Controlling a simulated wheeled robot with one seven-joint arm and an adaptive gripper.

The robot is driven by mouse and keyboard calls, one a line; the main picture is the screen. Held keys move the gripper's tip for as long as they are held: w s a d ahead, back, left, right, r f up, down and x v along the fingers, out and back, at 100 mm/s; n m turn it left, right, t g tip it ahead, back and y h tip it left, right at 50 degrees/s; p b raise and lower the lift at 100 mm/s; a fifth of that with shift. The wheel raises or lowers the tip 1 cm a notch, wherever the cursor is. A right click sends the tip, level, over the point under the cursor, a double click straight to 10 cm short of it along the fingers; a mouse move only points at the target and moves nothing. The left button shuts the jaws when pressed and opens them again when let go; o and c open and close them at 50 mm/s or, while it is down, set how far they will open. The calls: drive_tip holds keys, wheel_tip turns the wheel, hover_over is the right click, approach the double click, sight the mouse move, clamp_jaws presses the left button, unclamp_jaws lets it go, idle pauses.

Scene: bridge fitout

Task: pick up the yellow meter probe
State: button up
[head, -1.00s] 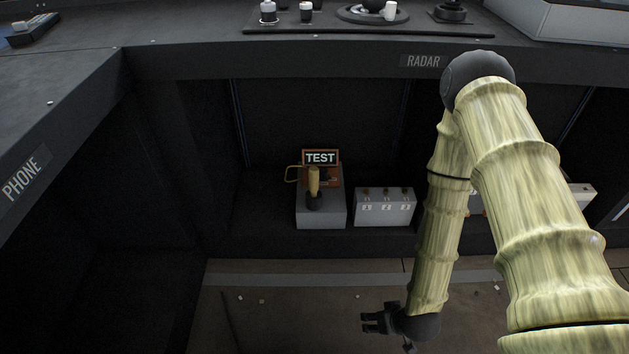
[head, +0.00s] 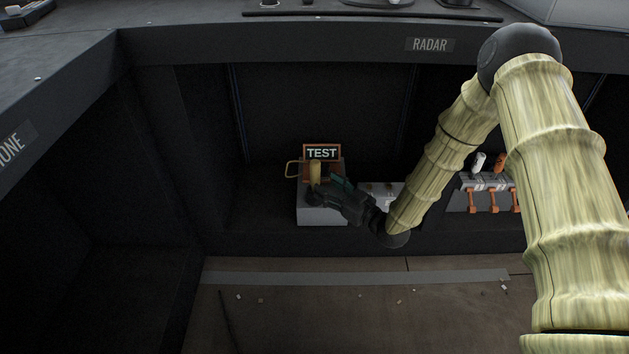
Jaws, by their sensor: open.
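The yellow meter probe (head: 315,173) stands upright in a dark holder on top of a grey box (head: 322,216), under the console. An orange-framed TEST sign (head: 321,153) is right behind it. My gripper (head: 324,190) is open and reaches in from the right, with its fingers at the probe's lower part. The fingers overlap the probe's base in the picture. I cannot tell whether they are around it or touch it.
A light grey switch box (head: 388,190) is partly hidden behind my gripper and arm. Farther right is a unit with orange levers (head: 491,200). The console edge with the RADAR label (head: 430,45) overhangs above. The floor in front is open, with small scraps.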

sight(319, 179)
drive_tip(key=shift+x, duration=0.9)
drive_tip(key=shift+w+a+f+b, duration=0.25)
drive_tip(key=shift+w+b, duration=0.2)
drive_tip(key=shift+b, duration=0.3)
drive_tip(key=b+x, duration=0.2)
drive_tip(key=x, duration=0.1)
drive_tip(key=shift+w+a, duration=0.1)
drive_tip(key=shift+w, duration=0.25)
drive_tip(key=shift+w+a, duration=0.1)
drive_tip(key=shift+w, duration=0.05)
clamp_jaws()
